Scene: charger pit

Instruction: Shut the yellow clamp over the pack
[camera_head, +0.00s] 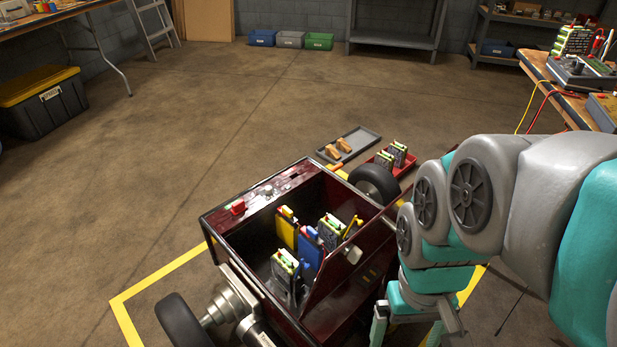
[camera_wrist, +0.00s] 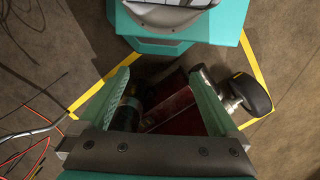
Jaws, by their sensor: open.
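The yellow clamp (camera_head: 353,227) shows in the head view as a thin yellow bar, standing raised and tilted, at the right side of the open bay. A dark pack with pale green top edges (camera_head: 330,230) sits just left of it. The clamp does not look laid across that pack, though the detail is small. My gripper (camera_head: 406,333) is at the bottom right, outside the cart's right side and apart from the clamp. In the wrist view my gripper (camera_wrist: 158,78) is open and empty, with dark red cart bodywork beyond its fingers. The clamp cannot be made out there.
A raised panel edges the bay's right side. A red tray (camera_head: 381,161) and grey tray (camera_head: 358,139) lie behind.

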